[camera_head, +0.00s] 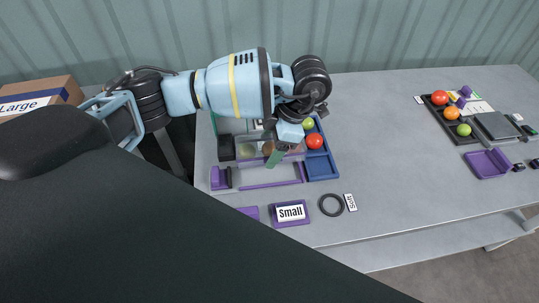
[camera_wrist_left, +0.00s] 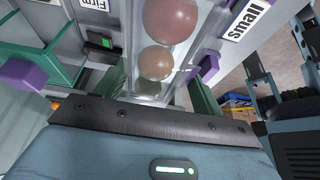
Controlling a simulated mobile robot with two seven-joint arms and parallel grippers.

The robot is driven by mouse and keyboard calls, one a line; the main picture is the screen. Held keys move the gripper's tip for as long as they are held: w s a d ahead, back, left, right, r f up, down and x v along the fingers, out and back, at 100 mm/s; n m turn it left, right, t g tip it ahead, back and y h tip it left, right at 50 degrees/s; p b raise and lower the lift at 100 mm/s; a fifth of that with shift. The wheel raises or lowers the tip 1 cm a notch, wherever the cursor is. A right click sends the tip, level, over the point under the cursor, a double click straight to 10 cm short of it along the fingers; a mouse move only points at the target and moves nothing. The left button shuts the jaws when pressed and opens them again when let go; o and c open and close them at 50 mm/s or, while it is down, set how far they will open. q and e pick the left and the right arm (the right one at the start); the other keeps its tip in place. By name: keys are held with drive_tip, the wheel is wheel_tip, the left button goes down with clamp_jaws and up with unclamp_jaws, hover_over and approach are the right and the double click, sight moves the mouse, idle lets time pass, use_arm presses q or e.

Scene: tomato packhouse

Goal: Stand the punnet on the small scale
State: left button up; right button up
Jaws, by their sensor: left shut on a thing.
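My left gripper (camera_head: 282,150) reaches down over the left part of the table, and its green fingers also show in the wrist view. It is shut on the clear punnet (camera_wrist_left: 152,88), which holds reddish and brownish tomatoes. In the head view the arm partly covers the punnet. A dark block (camera_head: 226,148) stands beside it; the wrist view shows a black unit with a small green display (camera_wrist_left: 103,44) there, perhaps the small scale's. I cannot tell whether the punnet touches anything beneath. My right gripper is not in view.
A blue divided tray (camera_head: 323,168) with green and red tomatoes is right of the gripper. A purple-edged holder (camera_head: 270,185), a "Small" sign (camera_head: 291,213) and a dark ring (camera_head: 331,205) lie in front. A grey-topped device (camera_head: 495,126) stands far right. The table's middle is clear.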

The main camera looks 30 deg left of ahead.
use_arm(q)
drive_tip(key=shift+r, duration=0.55)
drive_tip(key=shift+d, duration=0.1)
